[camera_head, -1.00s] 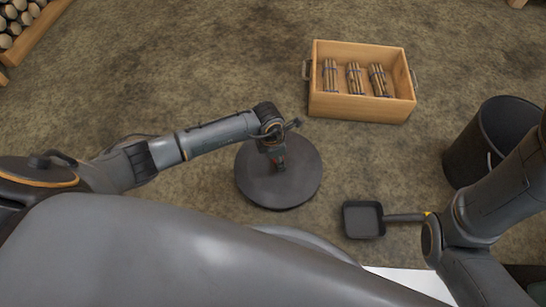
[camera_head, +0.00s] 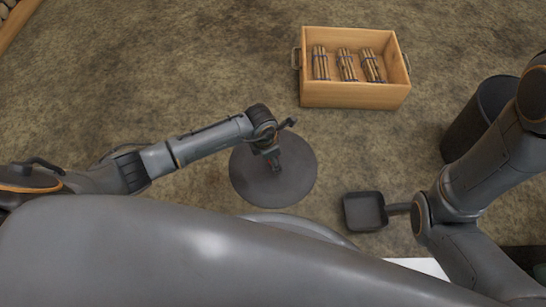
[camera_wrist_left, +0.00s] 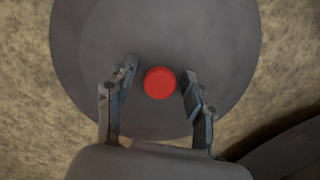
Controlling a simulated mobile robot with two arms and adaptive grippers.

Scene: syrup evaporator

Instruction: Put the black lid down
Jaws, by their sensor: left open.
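The black lid (camera_head: 292,182) is a dark round disc lying on the ground below my left gripper (camera_head: 274,165) in the head view. In the left wrist view the lid (camera_wrist_left: 205,45) fills the middle, with a round red knob (camera_wrist_left: 159,83) at its centre. My left gripper (camera_wrist_left: 155,95) is open, with one finger on each side of the red knob and a gap visible on both sides. In the head view my right arm comes in from the right; a dark square pan (camera_head: 364,211) is at its end, and the right gripper's fingers are hidden.
A wooden crate (camera_head: 355,95) with several bundles of sticks stands at the back right. A dark bucket (camera_head: 470,125) stands at the right, partly behind my right arm. Logs lie in the top left corner. The ground between the lid and the crate is clear.

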